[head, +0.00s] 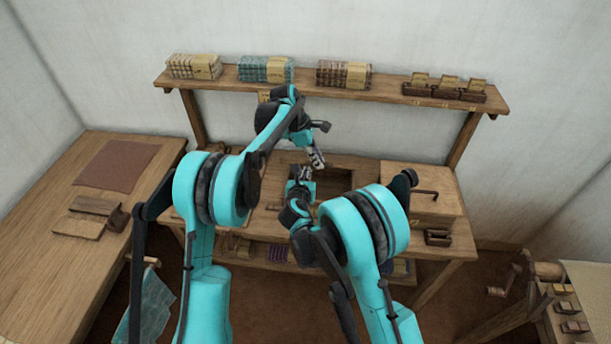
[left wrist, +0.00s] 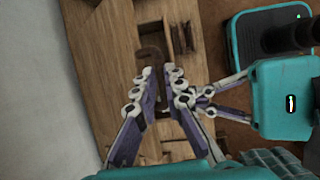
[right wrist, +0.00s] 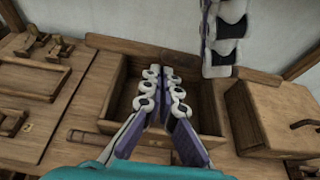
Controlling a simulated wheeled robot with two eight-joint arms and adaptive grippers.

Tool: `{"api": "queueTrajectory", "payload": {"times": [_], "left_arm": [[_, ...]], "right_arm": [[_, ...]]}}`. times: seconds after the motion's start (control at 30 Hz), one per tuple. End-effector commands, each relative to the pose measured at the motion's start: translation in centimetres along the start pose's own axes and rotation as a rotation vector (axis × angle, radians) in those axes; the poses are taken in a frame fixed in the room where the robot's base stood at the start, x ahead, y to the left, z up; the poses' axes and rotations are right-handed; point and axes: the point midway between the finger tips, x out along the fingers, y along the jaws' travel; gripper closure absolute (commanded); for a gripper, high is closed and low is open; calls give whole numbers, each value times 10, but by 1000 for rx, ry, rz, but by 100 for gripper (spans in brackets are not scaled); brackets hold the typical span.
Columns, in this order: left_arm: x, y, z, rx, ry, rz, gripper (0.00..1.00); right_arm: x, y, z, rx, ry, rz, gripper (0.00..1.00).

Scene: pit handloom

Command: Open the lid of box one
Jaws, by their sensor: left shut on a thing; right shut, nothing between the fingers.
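Two boxes show and no label tells which is box one. An open-topped wooden box (head: 336,180) is in the middle of the bench; its hollow inside also shows in the right wrist view (right wrist: 205,98). A box with a closed lid (head: 410,185) and a dark handle stands to its right, also in the right wrist view (right wrist: 275,112). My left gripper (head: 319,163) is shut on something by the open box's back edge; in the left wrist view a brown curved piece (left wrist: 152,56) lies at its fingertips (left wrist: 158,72). My right gripper (right wrist: 159,74) is shut and empty over the open box.
A shelf (head: 310,84) with several bundles runs along the back above the bench. Small wooden pieces (right wrist: 40,50) lie left of the open box. A side table (head: 60,250) stands at the left and a spool stand (head: 545,272) at the lower right. My two arms are close together.

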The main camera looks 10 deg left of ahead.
Motion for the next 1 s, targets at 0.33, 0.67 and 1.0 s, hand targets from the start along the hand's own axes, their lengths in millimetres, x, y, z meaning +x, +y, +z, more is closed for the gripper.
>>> {"api": "queueTrajectory", "payload": {"times": [0.33, 0.67, 1.0], "left_arm": [[4, 6, -4, 0, 5, 20, 100], [2, 5, -2, 0, 3, 17, 68], [-3, 4, -1, 0, 1, 15, 68]], "right_arm": [[3, 0, 16, -3, -4, 1, 100], [4, 0, 16, -1, -2, 0, 100], [4, 0, 15, 1, 0, -1, 100]]}}
